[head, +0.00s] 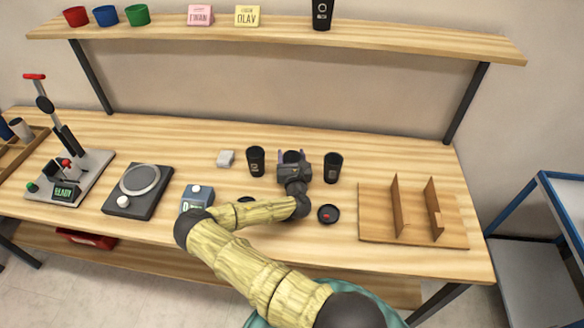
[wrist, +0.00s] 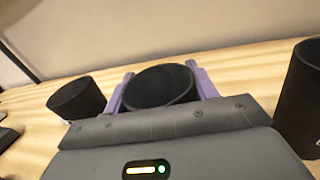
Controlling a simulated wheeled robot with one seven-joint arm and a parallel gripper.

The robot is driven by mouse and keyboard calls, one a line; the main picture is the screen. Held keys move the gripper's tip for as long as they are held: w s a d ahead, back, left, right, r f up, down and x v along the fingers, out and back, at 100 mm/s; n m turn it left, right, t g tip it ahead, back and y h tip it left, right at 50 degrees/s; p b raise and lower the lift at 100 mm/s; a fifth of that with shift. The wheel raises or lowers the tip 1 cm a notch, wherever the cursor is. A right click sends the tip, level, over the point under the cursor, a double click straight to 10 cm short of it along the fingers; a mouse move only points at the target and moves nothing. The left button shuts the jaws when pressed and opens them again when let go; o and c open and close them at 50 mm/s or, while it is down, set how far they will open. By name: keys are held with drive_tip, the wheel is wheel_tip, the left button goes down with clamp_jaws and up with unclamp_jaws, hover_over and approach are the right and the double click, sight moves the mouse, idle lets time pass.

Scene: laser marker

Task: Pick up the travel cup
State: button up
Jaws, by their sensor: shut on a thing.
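Three similar black travel cups stand in a row in the middle of the bench: a left cup (head: 256,161), a middle cup (head: 291,156) and a right cup (head: 333,167). My gripper (head: 293,160) is at the middle cup and hides most of it in the head view. In the wrist view, the purple fingers are on both sides of the middle cup (wrist: 160,87), shut on it. Its dark open top faces up. The left cup (wrist: 77,98) and right cup (wrist: 301,100) flank my gripper, apart from it. I cannot tell whether the middle cup touches the bench.
A black lid with a red spot (head: 328,214) lies right of my wrist. A wooden rack with dividers (head: 412,230) is at the right. A white block (head: 226,158), a blue device (head: 197,196), a round-plate device (head: 138,190) and a press (head: 68,165) are to the left. An upper shelf (head: 290,34) spans the back.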

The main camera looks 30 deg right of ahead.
wheel_tip(320, 180, up, 10)
drive_tip(key=shift+b, duration=0.45)
idle(0.7)
wheel_tip(320, 180, up, 10)
drive_tip(key=p, duration=1)
